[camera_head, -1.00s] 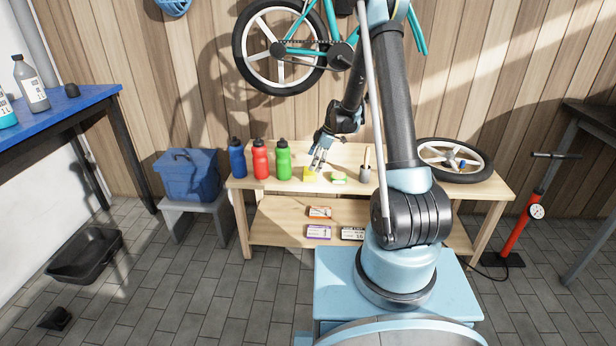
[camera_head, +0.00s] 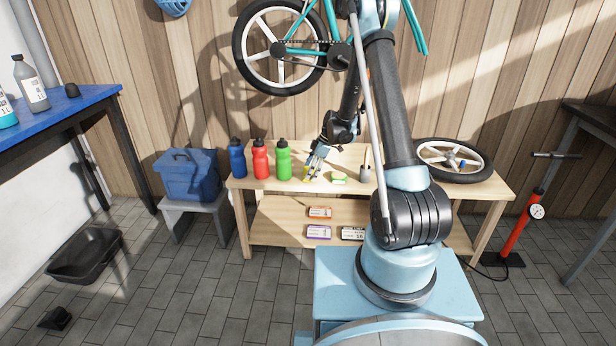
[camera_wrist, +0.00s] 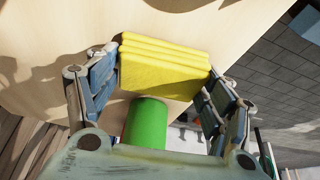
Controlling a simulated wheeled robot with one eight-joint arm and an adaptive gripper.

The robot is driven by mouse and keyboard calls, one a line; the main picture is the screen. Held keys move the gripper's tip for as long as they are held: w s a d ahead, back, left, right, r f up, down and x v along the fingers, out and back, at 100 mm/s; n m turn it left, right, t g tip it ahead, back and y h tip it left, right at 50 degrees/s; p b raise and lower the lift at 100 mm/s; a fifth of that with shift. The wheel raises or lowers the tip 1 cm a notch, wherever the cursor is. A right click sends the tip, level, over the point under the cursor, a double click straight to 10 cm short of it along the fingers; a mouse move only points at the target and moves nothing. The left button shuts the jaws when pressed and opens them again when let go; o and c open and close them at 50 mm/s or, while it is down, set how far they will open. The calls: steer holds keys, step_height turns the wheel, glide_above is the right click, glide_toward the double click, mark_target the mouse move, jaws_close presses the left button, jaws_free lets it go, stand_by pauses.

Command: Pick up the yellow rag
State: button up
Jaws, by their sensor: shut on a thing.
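The yellow rag (camera_wrist: 165,68) is a folded, layered block between the two fingers of my gripper (camera_wrist: 160,80) in the wrist view. The fingers press on its left and right ends. In the head view my gripper (camera_head: 313,172) is at the bench top and covers most of the rag, so only a little yellow shows. I cannot tell whether the rag is clear of the wood. The wooden workbench (camera_head: 400,195) lies under it.
Blue (camera_head: 237,160), red (camera_head: 260,162) and green bottles (camera_head: 283,163) stand left of my gripper. A green-and-yellow sponge (camera_head: 339,178) and a small cup with tools (camera_head: 365,173) are to the right. A wheel (camera_head: 450,175) lies at the bench's right end.

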step_height(320, 180, up, 10)
stand_by(0.9)
